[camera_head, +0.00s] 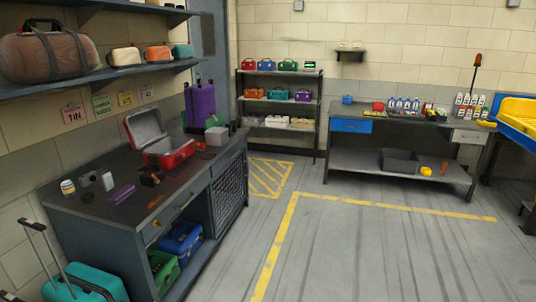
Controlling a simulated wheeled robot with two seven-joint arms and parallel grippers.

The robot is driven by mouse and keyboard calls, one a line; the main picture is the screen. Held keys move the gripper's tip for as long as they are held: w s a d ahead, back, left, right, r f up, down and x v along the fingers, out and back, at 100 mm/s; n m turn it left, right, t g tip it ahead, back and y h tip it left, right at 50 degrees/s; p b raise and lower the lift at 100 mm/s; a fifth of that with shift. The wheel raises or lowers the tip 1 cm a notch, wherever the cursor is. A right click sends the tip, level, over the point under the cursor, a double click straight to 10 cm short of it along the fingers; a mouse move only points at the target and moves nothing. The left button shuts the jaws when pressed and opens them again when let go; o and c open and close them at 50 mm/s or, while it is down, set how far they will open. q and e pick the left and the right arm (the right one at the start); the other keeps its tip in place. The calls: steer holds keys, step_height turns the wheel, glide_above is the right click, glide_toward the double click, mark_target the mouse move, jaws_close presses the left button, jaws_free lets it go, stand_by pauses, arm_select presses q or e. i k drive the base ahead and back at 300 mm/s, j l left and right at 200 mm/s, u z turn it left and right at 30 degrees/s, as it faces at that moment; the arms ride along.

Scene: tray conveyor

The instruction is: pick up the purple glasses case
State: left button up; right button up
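A small purple case (121,194), which looks like the glasses case, lies flat on the dark workbench (100,213) at the left. It sits between a small grey-white item (108,181) and a dark block (150,179). Neither of my grippers shows in the head view, so nothing is seen near the case.
An open red toolbox (170,155) and an upright purple suitcase (200,105) stand farther back on the workbench. A teal suitcase (85,284) with a raised handle stands at its near left end. The floor (370,255) to the right is clear.

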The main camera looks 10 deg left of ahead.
mark_target(118, 198)
steer(key=i+u, duration=0.4)
steer(key=i+l+u, duration=0.15)
steer(key=i+u, duration=0.25)
steer(key=i, duration=0.25)
steer(key=i+l+u, duration=0.25)
steer(key=i+u, duration=0.15)
steer(key=i+l, duration=0.05)
steer(key=i, duration=0.05)
